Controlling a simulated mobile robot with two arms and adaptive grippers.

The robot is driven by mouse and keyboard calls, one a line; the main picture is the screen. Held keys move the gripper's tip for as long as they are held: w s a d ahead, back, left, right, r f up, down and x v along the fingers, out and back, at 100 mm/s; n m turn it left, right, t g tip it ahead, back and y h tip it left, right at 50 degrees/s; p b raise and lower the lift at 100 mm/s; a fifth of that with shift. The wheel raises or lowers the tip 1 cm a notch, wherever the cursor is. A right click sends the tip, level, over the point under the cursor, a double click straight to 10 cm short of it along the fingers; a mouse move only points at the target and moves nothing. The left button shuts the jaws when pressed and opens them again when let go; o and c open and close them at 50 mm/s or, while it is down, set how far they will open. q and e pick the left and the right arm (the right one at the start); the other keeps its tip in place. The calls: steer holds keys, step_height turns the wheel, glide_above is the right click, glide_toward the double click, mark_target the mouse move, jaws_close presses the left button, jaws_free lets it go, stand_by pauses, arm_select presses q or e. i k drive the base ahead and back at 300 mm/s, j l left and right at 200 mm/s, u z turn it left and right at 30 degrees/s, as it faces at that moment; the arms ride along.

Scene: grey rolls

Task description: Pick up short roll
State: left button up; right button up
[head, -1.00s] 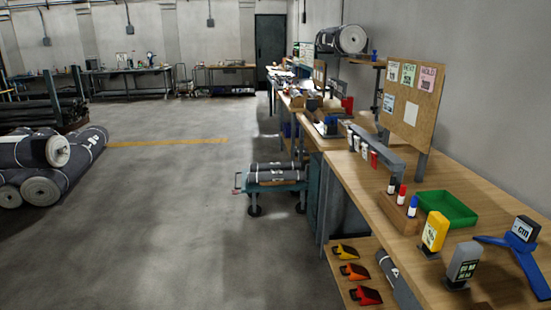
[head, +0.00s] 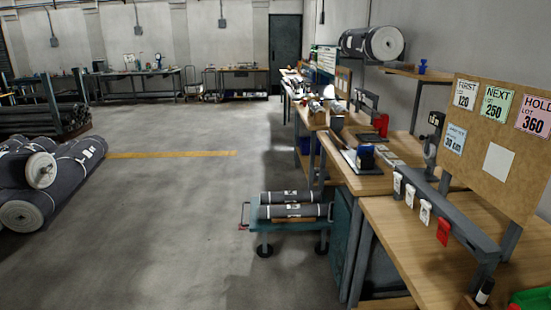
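Dark grey rolls with white labels lie on a low teal cart (head: 262,227) on the floor ahead. An upper roll (head: 284,197) lies behind a front roll (head: 280,212); a brown strip shows under the front one. They look shorter than the large rolls at the left, but I cannot tell which one is the task's short roll. Neither of my grippers shows in the head view.
Large grey rolls (head: 70,175) are stacked on the floor at the left. Workbenches (head: 385,215) run along the right wall, with a pinboard (head: 500,150) and a tag rail (head: 450,215). Another roll (head: 372,43) rests on a high shelf. The floor (head: 170,220) between is clear.

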mark_target(312, 196)
steer(key=i, duration=2.15)
